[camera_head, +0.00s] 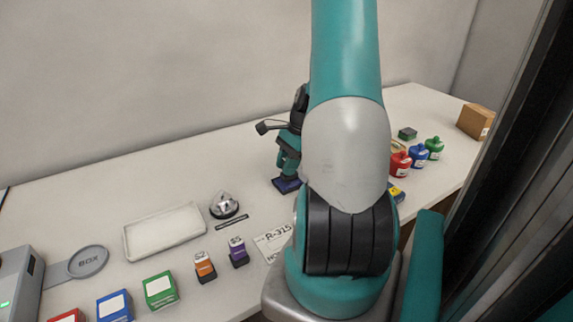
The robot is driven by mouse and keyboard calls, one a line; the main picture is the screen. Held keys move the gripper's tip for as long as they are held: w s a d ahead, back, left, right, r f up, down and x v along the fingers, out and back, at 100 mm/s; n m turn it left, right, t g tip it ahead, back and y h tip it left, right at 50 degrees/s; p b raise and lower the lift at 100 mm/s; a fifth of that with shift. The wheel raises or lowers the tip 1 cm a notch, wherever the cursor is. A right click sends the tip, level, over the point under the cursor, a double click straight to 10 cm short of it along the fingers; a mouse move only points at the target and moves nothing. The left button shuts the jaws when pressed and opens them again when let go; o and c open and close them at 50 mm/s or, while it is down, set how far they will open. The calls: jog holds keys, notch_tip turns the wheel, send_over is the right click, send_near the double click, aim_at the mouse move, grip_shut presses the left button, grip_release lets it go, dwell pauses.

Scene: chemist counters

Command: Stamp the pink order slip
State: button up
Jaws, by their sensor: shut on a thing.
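My gripper (288,172) is over the middle of the counter, small and partly behind my arm. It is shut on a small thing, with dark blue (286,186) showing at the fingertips. I cannot tell whether that blue is the held thing or a pad under it. An orange stamp (204,266) and a purple stamp (238,250) stand upright on the counter, left of my arm. A white sheet marked R-315 (272,243) lies beside the purple stamp, partly covered by my arm. No pink slip shows; my arm hides part of the counter.
A white tray (164,232), a silver dome (224,205) and a round BOX plate (88,261) are on the left. Green (160,290), blue (115,306) and red boxes line the front edge. Red, blue and green bottles (418,154) and a cardboard box (475,121) stand right.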

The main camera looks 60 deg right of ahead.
jog(key=shift+f, duration=0.5)
dwell(0.7)
jog(key=shift+f, duration=0.1)
dwell(1.5)
notch_tip(320, 180, up, 7)
jog(key=p, duration=0.7)
jog(key=shift+p, duration=0.3)
